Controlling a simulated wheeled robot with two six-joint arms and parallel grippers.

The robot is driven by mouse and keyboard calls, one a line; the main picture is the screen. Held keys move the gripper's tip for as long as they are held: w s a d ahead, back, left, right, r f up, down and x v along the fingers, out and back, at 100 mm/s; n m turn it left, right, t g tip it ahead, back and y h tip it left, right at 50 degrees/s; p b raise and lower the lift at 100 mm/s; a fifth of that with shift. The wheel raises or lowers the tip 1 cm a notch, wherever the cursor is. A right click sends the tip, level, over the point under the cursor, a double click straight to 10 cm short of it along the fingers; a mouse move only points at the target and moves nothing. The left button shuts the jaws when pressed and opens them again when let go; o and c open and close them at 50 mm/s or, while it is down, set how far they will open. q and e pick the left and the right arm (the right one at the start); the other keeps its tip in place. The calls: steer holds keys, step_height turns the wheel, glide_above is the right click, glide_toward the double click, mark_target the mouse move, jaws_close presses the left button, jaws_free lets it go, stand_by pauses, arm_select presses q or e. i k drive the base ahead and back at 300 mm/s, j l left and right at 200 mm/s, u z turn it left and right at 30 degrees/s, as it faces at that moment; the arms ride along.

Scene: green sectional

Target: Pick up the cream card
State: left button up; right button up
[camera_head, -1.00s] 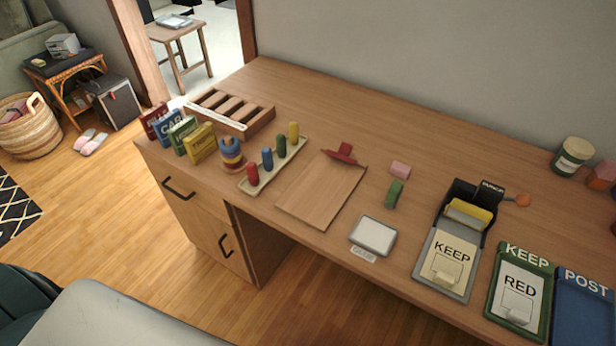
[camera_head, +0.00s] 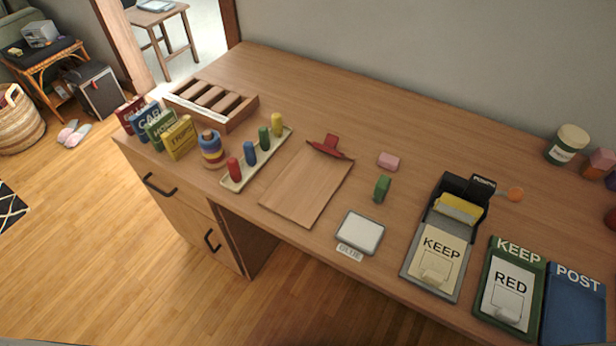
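A cream card marked KEEP (camera_head: 441,248) lies on the grey base of the black punch device (camera_head: 459,208) on the desk, toward the right. A small pale clip or tab sits on the card's lower part. A white card marked RED (camera_head: 508,290) lies on the green KEEP tray (camera_head: 518,256) to its right. Neither of my grippers shows in the head view.
The wooden desk (camera_head: 330,92) also bears a blue POST tray (camera_head: 575,305), a glue pad (camera_head: 360,232), a clipboard (camera_head: 305,190), a peg board (camera_head: 235,184) and small coloured blocks. A jar (camera_head: 567,145) stands at the back right. The desk's back middle is clear.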

mark_target(436, 263)
steer(key=z, duration=1.2)
